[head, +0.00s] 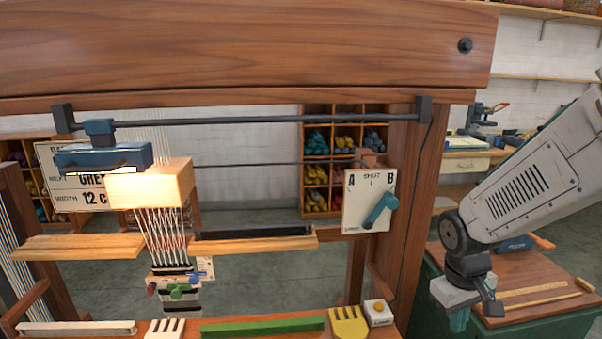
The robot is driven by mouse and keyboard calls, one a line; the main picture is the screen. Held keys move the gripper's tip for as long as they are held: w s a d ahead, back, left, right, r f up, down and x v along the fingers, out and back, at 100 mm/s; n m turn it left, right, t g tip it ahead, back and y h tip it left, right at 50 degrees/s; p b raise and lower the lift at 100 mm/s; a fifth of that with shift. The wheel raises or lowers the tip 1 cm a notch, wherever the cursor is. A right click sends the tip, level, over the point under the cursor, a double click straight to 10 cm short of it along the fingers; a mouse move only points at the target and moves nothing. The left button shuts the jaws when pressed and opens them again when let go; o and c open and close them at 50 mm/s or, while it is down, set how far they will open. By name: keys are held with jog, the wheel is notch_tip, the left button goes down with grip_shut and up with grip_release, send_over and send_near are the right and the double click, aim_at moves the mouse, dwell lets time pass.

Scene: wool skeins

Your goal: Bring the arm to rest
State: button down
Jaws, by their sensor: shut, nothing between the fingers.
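My arm (540,175) reaches in from the right edge and slopes down to the left. My gripper (459,320) hangs at its end, pointing downward, in the lower right of the head view. It is shut and holds nothing. It shows in front of the near left side of a wooden-topped bench (545,312), to the right of the loom frame (403,210). I cannot tell the gap between the fingertips and the bench.
The wooden loom carries a white A/B switch panel (356,215) with a teal lever, a lit wooden block (150,187) and hanging threads. A yellow comb (348,324), a green bar (262,327) and a small button box (378,312) line its front. Wool shelves (329,182) stand behind.

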jog(key=s+a+r+m+t+y, duration=0.1)
jog(key=s+a+r, duration=0.3)
jog(key=s+r, duration=1)
jog(key=shift+s+r+m+y, duration=0.3)
jog(key=shift+s+m, duration=0.6)
jog(key=shift+s, duration=0.7)
